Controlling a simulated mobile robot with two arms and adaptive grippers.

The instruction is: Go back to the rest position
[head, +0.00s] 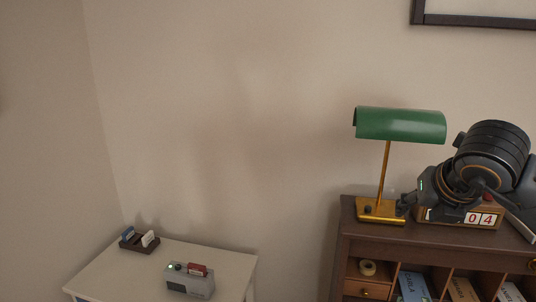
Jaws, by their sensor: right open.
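My right gripper (405,204) is at the right, at the end of my black arm that comes in from the right edge. It is open, small in the picture, and close beside the brass base of the green desk lamp (400,125). I cannot tell whether it touches the lamp. It is in front of a wooden block calendar (487,218) that reads 04, and the arm hides part of the calendar. I see nothing between the fingers. My left gripper is out of view.
The lamp and calendar stand on a dark wooden desk cabinet (365,232) with cubbyholes holding booklets and a tape roll (368,267). A white side table (222,258) at lower left bears a grey device (190,284) and a dark holder (133,241). A picture frame (480,21) hangs above.

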